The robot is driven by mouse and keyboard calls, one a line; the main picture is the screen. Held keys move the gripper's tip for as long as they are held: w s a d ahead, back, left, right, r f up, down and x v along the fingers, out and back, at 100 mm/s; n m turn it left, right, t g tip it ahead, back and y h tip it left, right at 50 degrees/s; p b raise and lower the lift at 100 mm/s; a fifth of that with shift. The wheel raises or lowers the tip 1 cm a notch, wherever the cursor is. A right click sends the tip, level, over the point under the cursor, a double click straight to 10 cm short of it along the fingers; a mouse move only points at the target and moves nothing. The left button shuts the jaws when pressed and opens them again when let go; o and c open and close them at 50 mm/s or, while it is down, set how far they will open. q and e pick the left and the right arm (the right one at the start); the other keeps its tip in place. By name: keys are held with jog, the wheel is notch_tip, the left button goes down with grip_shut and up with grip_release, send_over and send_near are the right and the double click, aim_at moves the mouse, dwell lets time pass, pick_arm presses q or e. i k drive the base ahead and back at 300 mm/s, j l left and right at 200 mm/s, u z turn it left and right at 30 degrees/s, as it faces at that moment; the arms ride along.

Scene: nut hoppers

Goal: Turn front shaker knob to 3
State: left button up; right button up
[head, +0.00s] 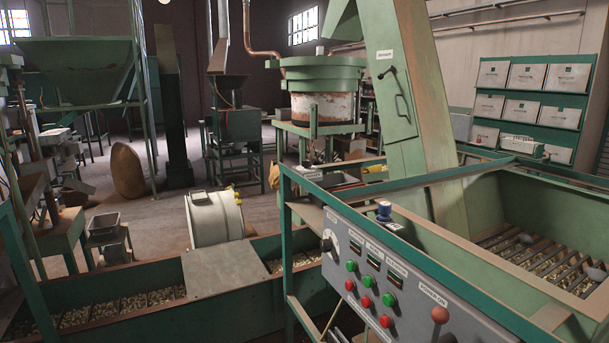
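A control panel (388,265) with a sloped grey face stands at the front right in the head view. At its left end is a round dark knob (327,244) on a pale dial with scale marks. Its label and numbers are too small to read, so I cannot tell its setting or confirm that it is the front shaker knob. Neither of my grippers shows in the view.
Green buttons (371,281) and red buttons (365,302) sit right of the dial, with a red ball lever (440,314) farther right. A blue-topped item (384,209) stands above the panel. Green rails (440,262) frame it. Hoppers of nuts (130,306) lie to the left.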

aim_at(306, 162)
jog(key=z, duration=0.65)
jog(key=i+j+z, duration=0.1)
jog(key=z, duration=0.25)
jog(key=j+z, duration=0.95)
jog(key=j, duration=0.2)
jog(key=j+z, duration=0.25)
jog(key=j, duration=0.2)
jog(key=k+j, duration=0.1)
jog(key=j, duration=0.4)
jog(key=k+j+z, duration=0.1)
jog(key=j, duration=0.4)
